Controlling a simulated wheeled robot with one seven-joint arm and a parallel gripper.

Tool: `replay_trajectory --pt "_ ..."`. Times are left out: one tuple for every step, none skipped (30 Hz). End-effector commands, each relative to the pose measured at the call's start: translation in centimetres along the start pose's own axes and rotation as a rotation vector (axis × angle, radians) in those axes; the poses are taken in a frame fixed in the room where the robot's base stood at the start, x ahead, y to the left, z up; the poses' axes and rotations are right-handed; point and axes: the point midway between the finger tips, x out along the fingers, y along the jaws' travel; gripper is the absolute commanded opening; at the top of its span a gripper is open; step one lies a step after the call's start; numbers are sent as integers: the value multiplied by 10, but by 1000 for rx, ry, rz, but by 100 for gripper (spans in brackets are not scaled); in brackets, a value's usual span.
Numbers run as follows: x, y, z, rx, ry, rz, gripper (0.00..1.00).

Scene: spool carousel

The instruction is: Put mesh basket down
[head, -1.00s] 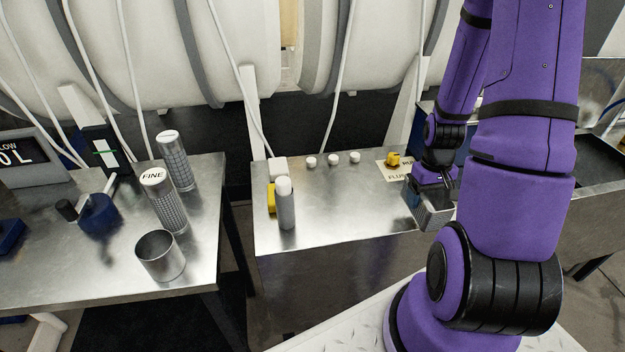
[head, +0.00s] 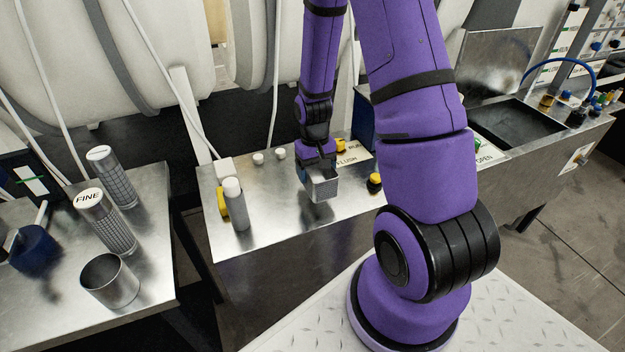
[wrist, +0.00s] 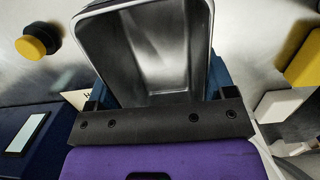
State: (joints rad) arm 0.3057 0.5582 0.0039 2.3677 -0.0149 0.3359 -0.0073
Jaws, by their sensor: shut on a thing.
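The mesh basket (head: 322,188) is a small grey metal box, open at the top. It is at the front part of the middle steel table (head: 270,215) in the head view. My gripper (head: 318,168) is shut on the basket's back side, with the arm reaching down from above. In the wrist view the basket (wrist: 155,50) fills the upper middle, empty inside, between the blue fingers of my gripper (wrist: 158,85). I cannot tell whether the basket's underside touches the table.
A grey bottle (head: 235,204) and a yellow block (head: 222,203) stand left of the basket. A black-and-yellow knob (head: 375,183) is to its right. White knobs (head: 280,153) and a yellow knob (head: 340,145) sit behind. The left table (head: 155,250) holds mesh cylinders and a metal cup (head: 109,281).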

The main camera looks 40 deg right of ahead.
Motion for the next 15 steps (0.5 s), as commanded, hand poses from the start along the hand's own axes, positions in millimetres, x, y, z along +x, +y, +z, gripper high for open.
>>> replay_trajectory --pt "0 -4 -3 -2 1 0 50" --pt "0 -6 -4 -2 1 0 50" --pt "0 -10 -7 -2 0 0 50" --pt "5 -9 -7 0 -3 0 50" --pt "9 -9 -7 0 -4 0 50" --pt "15 -9 -7 1 -5 0 50" --pt "20 -9 -8 1 -4 0 50" --pt "24 -9 -8 0 -4 0 50" --pt "28 -9 -9 0 -4 0 50" --pt "31 -9 -9 0 -3 0 50" --pt "33 -9 -10 0 -2 0 50" --pt "35 -9 -10 0 -1 0 50" --pt "35 -9 -10 0 -1 0 50" --pt "36 -9 -10 0 -1 0 50" --pt "35 -8 -10 0 0 0 50"
